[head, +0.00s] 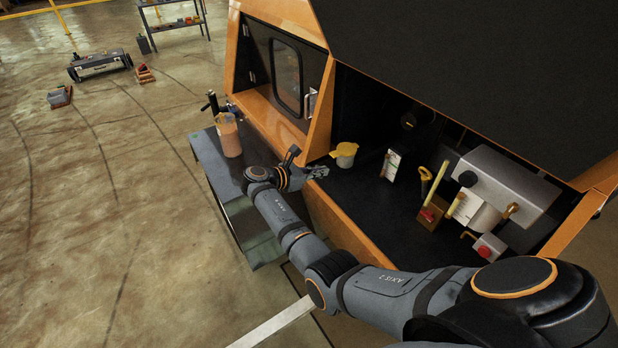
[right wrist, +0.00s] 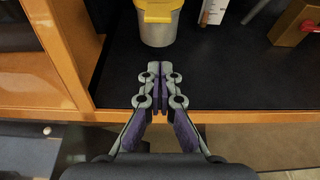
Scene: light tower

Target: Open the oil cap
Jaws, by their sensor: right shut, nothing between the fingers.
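The yellow oil cap (head: 345,149) sits on top of a short grey cylindrical filler (head: 344,162), inside the open compartment near its left front. In the right wrist view, the yellow cap (right wrist: 158,10) is at the top edge, partly cut off, with the grey filler (right wrist: 157,34) below it. My right gripper (head: 322,171) is shut and empty, just short of the filler and apart from it. In the right wrist view, its closed fingertips (right wrist: 160,69) point at the filler over the black floor's front edge. My left gripper is not in view.
A bottle of brownish liquid (head: 229,136) stands on a grey side table (head: 213,163). The orange compartment frame (head: 328,205) runs below my right gripper. A dipstick-like white part (head: 391,165), a yellow-handled lever (head: 436,187) and a grey box (head: 505,180) stand to the right.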

